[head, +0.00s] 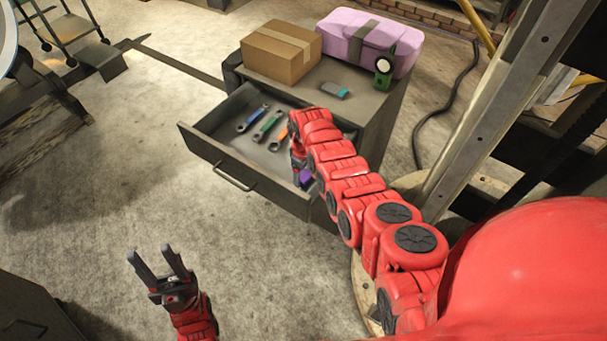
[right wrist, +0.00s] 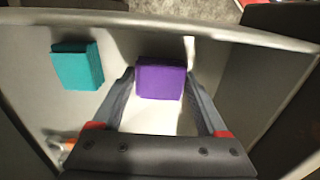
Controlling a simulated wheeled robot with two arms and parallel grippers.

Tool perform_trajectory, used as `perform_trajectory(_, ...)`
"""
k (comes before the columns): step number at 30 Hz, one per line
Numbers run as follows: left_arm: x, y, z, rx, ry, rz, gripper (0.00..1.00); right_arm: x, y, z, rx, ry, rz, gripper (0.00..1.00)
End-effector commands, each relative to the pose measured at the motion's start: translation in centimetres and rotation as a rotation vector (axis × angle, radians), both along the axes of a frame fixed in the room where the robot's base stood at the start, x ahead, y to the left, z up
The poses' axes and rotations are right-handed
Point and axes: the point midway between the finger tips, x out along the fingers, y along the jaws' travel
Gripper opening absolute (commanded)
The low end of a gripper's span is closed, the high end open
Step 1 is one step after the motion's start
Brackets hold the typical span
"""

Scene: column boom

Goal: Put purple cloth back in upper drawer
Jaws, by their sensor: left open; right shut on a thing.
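The purple cloth (right wrist: 160,80), a small folded block, is between the fingers of my right gripper (right wrist: 158,88), which is shut on it. In the head view a bit of the purple cloth (head: 306,176) shows beside my right arm, at the right end of the open upper drawer (head: 215,150). In the right wrist view it is within the drawer walls; whether it touches the drawer floor I cannot tell. My left gripper (head: 158,262) is open and empty over the floor, away from the cabinet.
A teal block (right wrist: 78,66) lies in the drawer left of the cloth. Several wrenches, including a green one (head: 267,126), lie in the drawer. A cardboard box (head: 280,52), a pink case (head: 365,42) and a grey-teal block (head: 335,90) are on the cabinet top.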

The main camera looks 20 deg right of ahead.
Motion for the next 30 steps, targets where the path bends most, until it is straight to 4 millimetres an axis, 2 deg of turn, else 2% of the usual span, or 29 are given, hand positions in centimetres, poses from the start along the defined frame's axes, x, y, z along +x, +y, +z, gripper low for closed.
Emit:
perform_trajectory(13,0.00,0.00,-0.44,0.000,0.000,0.000,0.50,-0.03,0.06,-0.78,0.001,0.001,-0.001,0.24)
perform_trajectory(14,-0.01,0.00,-0.40,0.000,0.000,0.000,0.50,-0.03,0.07,-0.75,0.001,0.001,0.000,0.78)
perform_trajectory(17,0.00,0.00,-0.28,0.000,0.000,0.000,0.50,-0.03,0.07,-0.63,0.001,0.000,0.000,0.96)
perform_trajectory(18,0.00,0.00,-0.28,0.000,0.000,0.000,0.50,-0.03,0.07,-0.63,0.001,0.000,0.000,1.00)
perform_trajectory(30,0.00,0.00,0.00,0.000,0.000,0.000,0.50,0.13,0.08,0.15,0.001,-0.004,0.000,1.00)
